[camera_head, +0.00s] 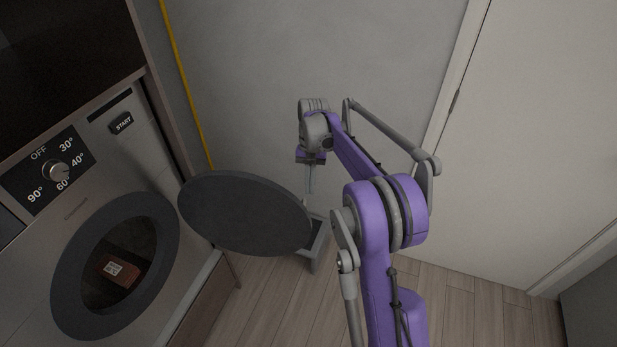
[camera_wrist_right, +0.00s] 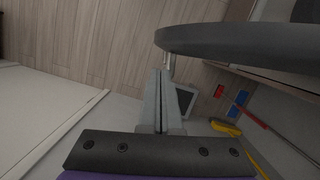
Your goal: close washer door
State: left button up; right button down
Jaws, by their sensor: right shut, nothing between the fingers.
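The washer (camera_head: 172,218) stands at the left of the head view. Its round dark door (camera_head: 245,212) is swung wide open, out over the floor to the right of the round opening (camera_head: 75,318). My right gripper (camera_head: 309,192) is just beyond the door's far right edge, fingers pointing down. In the right wrist view, the gripper (camera_wrist_right: 160,88) is shut and empty, and its tips are close to the door's rim (camera_wrist_right: 240,42). I cannot tell whether they touch it. My left gripper is not in view.
A reddish-brown item with a white label (camera_head: 118,270) is inside the drum. A small grey stand or bin (camera_head: 316,244) is on the floor below the gripper. A yellow pole (camera_head: 186,85) leans on the grey wall. A white door (camera_head: 540,120) is at the right.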

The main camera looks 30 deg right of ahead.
jog(key=shift+x, duration=2.75)
